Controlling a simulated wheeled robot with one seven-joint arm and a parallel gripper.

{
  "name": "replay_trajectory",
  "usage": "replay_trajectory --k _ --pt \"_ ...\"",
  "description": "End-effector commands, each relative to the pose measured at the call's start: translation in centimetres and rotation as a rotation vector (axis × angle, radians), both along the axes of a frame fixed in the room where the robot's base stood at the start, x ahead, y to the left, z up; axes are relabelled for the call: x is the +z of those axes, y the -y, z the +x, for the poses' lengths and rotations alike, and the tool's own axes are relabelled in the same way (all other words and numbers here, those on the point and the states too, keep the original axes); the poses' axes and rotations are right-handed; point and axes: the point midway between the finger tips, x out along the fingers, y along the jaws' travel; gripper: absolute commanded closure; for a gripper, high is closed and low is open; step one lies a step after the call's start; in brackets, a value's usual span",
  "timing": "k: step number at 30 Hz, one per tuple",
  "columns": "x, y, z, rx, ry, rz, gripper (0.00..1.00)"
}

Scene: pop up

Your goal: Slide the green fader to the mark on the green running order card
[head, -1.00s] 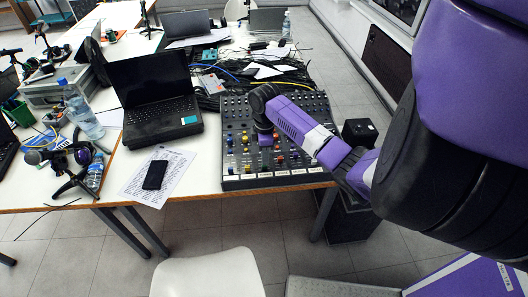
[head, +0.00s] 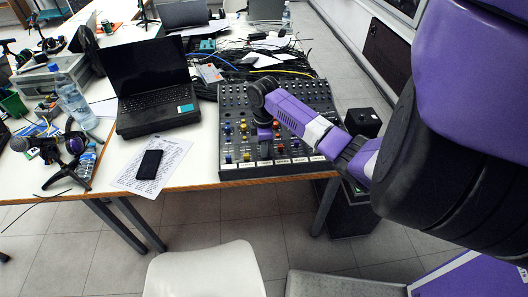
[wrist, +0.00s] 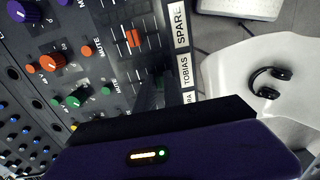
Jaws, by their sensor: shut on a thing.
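The mixing desk (head: 233,158) stands at the table's front edge, with rows of coloured knobs and white name strips along its front. My gripper (head: 264,138) reaches down over the middle of its fader area. In the wrist view, my gripper's dark edge and purple body cover the lower part. The green fader (wrist: 158,88) shows as a dark green patch in the TOBIAS strip, right beside that edge; my gripper is shut on it, but the contact is mostly hidden. An orange fader (wrist: 133,38) sits in the SPARE strip. I cannot make out the green running order card.
A black laptop (head: 155,85) stands left of the desk, with a phone (head: 149,164) on a printed sheet (head: 172,158) in front. Cables lie behind the desk. A white chair (head: 205,270) stands below the table edge; headphones (wrist: 270,80) show in the wrist view.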

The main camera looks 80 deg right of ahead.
Motion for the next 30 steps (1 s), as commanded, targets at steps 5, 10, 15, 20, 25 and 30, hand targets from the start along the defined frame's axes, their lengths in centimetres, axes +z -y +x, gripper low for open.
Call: replay_trajectory --k 5,10,15,20,25,30 --pt "0.2 1.3 0.4 0.000 0.002 -0.006 1.00" --pt "0.1 2.4 0.6 -0.001 0.001 -0.007 1.00" --pt "0.2 3.2 0.9 -0.001 0.002 -0.007 1.00" --pt "0.4 3.3 0.9 -0.001 0.003 -0.006 0.71" --pt "0.2 3.2 0.9 -0.001 0.002 -0.005 0.63" --pt "0.2 3.2 0.9 -0.001 0.002 -0.004 0.63"
